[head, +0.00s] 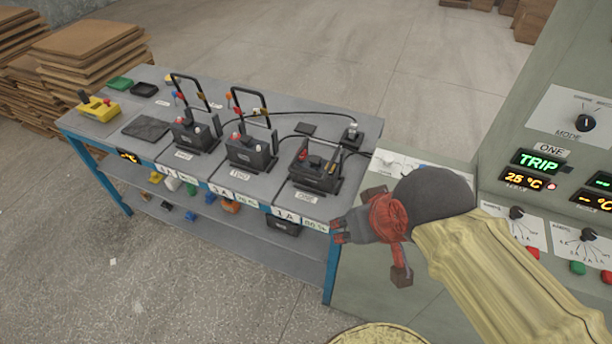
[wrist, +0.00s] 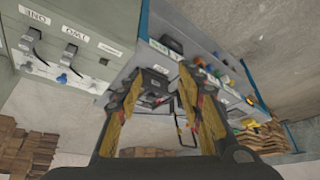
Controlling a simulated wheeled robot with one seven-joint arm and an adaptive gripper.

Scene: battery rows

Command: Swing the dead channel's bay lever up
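Three black battery bays stand in a row on the grey bench. The left bay (head: 197,134) and the bay labelled TWO (head: 252,149) have tall black loop levers standing up. The bay labelled ONE (head: 317,173), nearest the cabinet, has no raised loop; its lever appears folded down. The ONE display (head: 539,161) on the cabinet reads TRIP in green. My gripper (head: 340,231) is beside the bench's right end, in front of and to the right of bay ONE. In the wrist view my gripper (wrist: 160,84) has its fingers apart and empty, with dark bay parts beyond them.
The green-grey cabinet (head: 487,130) with knobs and buttons borders the bench on the right. A cable (head: 303,115) runs behind the bays to a small black post device. A yellow-topped box (head: 99,108) stands at the bench's left. Stacked boards (head: 90,60) lie behind left.

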